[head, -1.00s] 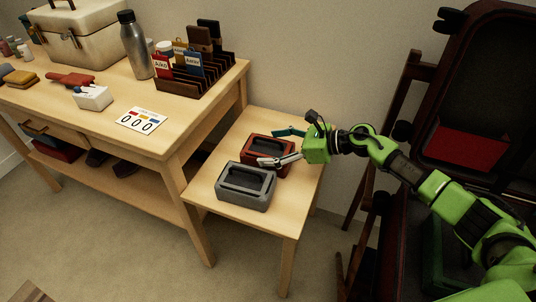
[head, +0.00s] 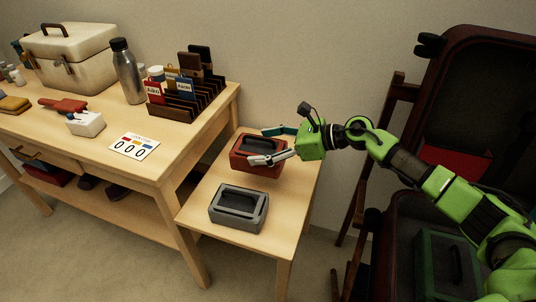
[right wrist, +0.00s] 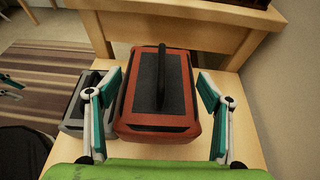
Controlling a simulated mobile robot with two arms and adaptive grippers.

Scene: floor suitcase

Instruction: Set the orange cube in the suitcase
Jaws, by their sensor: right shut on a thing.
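The orange cube is a rust-orange box with a dark top and black handle (head: 243,158); it also shows in the right wrist view (right wrist: 150,124). My right gripper (head: 277,146) is shut on it, one finger along each side, and it seems to be held a little above the low table. In the right wrist view the fingers of this gripper (right wrist: 158,112) flank the cube. The open dark suitcase (head: 384,228) stands at the right, partly hidden by my right arm.
A grey cube (head: 226,220) sits on the low table (head: 277,228). A green cube (head: 430,262) lies in the suitcase's lower half, and a red piece (head: 440,160) shows in its lid. The higher table (head: 95,148) holds a bottle, a card rack and a cream case.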

